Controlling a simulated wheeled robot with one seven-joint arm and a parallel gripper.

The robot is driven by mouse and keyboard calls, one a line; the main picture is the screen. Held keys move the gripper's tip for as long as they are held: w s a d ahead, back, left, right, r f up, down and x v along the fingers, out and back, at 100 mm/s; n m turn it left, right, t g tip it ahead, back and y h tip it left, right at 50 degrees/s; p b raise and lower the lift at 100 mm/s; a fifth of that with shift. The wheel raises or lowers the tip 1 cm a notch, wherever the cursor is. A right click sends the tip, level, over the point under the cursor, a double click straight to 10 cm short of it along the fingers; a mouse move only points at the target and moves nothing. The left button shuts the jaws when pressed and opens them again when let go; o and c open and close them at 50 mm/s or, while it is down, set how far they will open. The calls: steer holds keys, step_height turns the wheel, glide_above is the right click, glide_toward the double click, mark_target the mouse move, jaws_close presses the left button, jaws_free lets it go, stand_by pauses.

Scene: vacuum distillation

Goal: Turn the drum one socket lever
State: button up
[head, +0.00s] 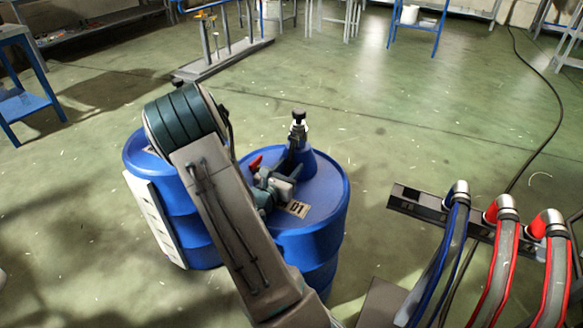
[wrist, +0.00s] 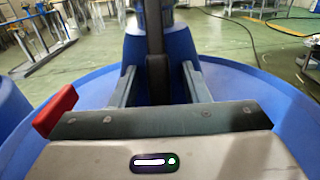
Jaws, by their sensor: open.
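The blue drum (head: 325,225) with a "01" label (head: 297,208) stands in the middle of the head view. Its socket (head: 298,128) rises from a blue cone on the lid, with a black top. A dark upright bar, seemingly the socket lever (wrist: 157,75), shows in the wrist view in front of the blue cone (wrist: 188,48). My gripper (head: 290,168) is low over the lid. In the wrist view its two fingers (wrist: 160,88) are open, one on each side of the bar, with gaps visible. The bar's lower end is hidden behind the gripper body.
A second blue drum (head: 197,235) with a white panel stands left, partly behind my arm. A red piece (wrist: 55,110) sits left of my gripper; what it belongs to is unclear. Blue and red hoses (head: 500,245) rise at right. Open floor lies behind the drums.

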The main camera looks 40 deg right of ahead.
steer(key=shift+x, duration=1)
steer(key=shift+a, duration=0.1)
jaws_close()
steer(key=shift+a+r, duration=0.1)
